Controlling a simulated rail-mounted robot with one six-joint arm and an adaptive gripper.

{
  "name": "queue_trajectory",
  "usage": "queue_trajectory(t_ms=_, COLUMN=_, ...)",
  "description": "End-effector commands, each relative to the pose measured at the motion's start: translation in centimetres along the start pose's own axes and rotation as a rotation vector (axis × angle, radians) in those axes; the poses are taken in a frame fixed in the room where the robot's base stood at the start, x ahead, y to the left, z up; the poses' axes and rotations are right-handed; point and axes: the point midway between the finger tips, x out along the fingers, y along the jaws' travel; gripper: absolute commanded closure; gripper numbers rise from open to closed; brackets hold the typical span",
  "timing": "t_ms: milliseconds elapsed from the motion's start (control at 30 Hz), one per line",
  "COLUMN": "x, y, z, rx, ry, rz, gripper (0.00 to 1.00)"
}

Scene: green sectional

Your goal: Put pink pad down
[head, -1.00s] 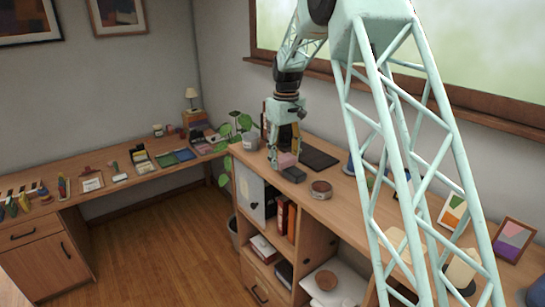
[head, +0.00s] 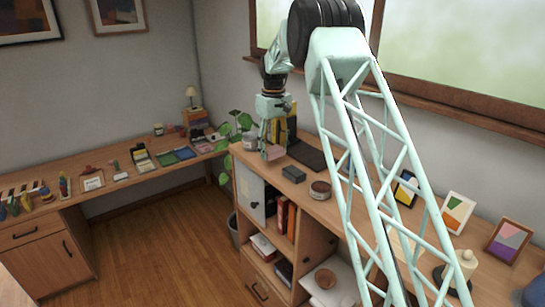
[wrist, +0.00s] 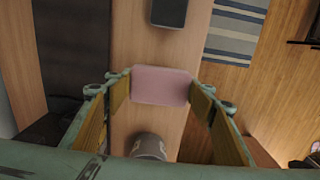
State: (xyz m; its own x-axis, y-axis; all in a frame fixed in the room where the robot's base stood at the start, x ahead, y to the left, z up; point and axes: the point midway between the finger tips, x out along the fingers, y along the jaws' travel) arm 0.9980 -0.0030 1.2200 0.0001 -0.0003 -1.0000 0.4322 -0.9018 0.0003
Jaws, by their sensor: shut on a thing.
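The pink pad (head: 275,153) is a small flat block held at the tips of my gripper (head: 272,151), above the right-hand counter near its far left end. In the wrist view the pad (wrist: 161,85) lies level across the gap between the two fingers of my gripper (wrist: 161,92), which are shut on its sides. The wooden counter (wrist: 140,40) runs beneath it. I cannot tell whether the pad's underside touches the counter.
A black mat (head: 307,155) lies beside the gripper. A grey cup (wrist: 150,145) stands close to the pad. Bare counter separates pad and block.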

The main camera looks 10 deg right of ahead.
Motion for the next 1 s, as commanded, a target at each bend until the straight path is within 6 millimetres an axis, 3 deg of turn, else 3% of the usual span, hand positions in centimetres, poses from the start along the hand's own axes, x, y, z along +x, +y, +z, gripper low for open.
queue_trajectory(t_ms=700, x=0.1, y=0.1, z=-0.9, rx=0.000, ry=-0.001, rz=0.000, gripper=0.61)
queue_trajectory(t_ms=1000, x=2.7, y=0.1, z=-0.8, rx=0.000, ry=-0.002, rz=-0.001, gripper=0.61)
